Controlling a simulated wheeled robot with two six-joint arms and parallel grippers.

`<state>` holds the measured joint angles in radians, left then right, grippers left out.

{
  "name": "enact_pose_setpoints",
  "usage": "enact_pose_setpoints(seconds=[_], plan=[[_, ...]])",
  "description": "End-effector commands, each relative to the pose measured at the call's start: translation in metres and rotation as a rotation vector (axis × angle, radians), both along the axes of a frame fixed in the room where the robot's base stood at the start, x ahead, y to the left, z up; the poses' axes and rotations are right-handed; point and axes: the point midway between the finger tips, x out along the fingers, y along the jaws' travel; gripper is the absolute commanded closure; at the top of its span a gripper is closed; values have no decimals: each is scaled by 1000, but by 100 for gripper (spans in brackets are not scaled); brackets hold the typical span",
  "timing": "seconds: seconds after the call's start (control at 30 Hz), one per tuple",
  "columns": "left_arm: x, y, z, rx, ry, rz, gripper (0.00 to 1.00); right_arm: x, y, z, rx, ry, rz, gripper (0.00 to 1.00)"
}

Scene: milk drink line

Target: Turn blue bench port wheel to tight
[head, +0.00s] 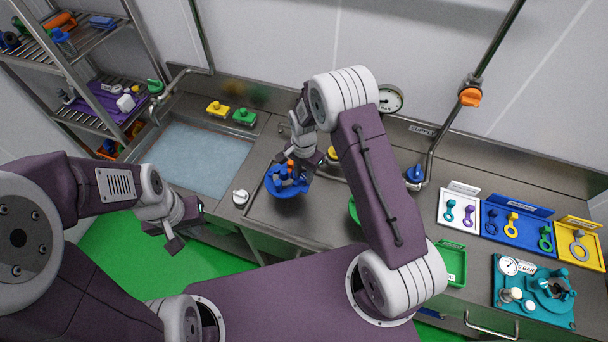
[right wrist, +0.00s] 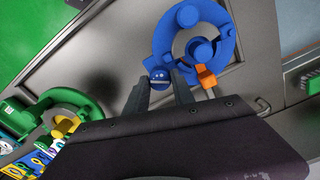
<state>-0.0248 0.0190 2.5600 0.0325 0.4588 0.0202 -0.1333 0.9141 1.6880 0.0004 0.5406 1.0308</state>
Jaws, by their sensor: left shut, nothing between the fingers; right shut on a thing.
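The blue bench port (head: 280,192) sits on the steel bench, left of the middle in the head view. In the right wrist view it is a round blue body (right wrist: 228,35) with an orange piece (right wrist: 206,78) at its side. My right gripper (head: 303,174) reaches down over it. In the right wrist view my right fingers (right wrist: 162,90) stand either side of a small blue knob (right wrist: 159,76) at the port's edge, which looks like the wheel's grip. The fingers partly hide it. My left gripper (head: 180,228) is shut and empty in front of the bench, away from the port.
A water basin (head: 195,155) lies left of the port. A white knob (head: 240,198) stands near the bench's front edge. Green ported parts (right wrist: 62,108) show left in the wrist view. Trays with rings (head: 517,228) and a teal gauge block (head: 508,290) are at the right.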

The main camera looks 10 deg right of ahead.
Motion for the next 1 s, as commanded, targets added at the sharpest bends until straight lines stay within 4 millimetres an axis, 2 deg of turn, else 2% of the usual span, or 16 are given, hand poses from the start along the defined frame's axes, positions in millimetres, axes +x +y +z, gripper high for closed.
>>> enact_pose_setpoints(seconds=[0.7, 1.0], plan=[[0, 0, -16, 0, 0, 0, 100, 2, 0, 1, 1, -6, -666, 100], [0, 0, -20, 0, 0, 0, 100, 2, 0, 1, 2, -7, -878, 100]])
